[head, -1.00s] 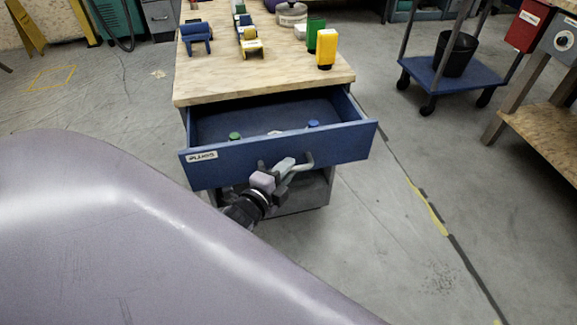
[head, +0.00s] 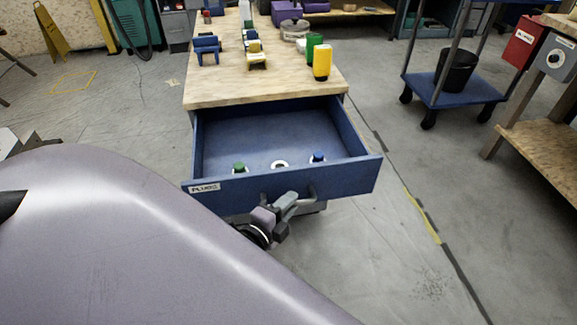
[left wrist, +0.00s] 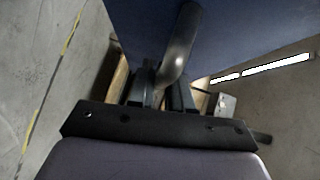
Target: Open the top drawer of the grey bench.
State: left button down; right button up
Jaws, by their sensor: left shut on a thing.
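The bench has a pale wooden top (head: 250,85). Its blue top drawer (head: 225,197), labelled "PLUGS", stands well out from the body. Inside it, near the front, are a green-topped plug (head: 239,168), a white ring-like piece (head: 279,165) and a blue-topped plug (head: 318,158). My left gripper (head: 287,204) is at the drawer front, shut on the drawer's bar handle. In the left wrist view the curved grey handle (left wrist: 182,45) runs down between the gripper's fingers (left wrist: 160,95). My right gripper is not in view.
Blue chairs, yellow pieces and a yellow bottle (head: 321,64) stand on the bench top. A blue trolley (head: 465,88) with a black bin (head: 459,65) is at right, near a wooden-shelved stand (head: 545,150). The floor right of the drawer is clear.

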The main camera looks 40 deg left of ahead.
pick_arm(q)
jog(key=shift+s+d, duration=0.65)
jog(key=shift+d, duration=0.05)
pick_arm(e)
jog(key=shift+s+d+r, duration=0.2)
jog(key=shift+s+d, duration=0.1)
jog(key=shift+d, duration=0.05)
pick_arm(q)
jog(key=c, duration=1.2)
grip_release()
jog(key=shift+o, duration=0.2)
jog(key=shift+s, duration=0.15)
jog(key=s+p, duration=0.1)
jog(key=s, duration=0.5)
jog(key=shift+s+d+r, duration=0.25)
jog(key=shift+s+r, duration=0.15)
jog(key=shift+r, duration=0.05)
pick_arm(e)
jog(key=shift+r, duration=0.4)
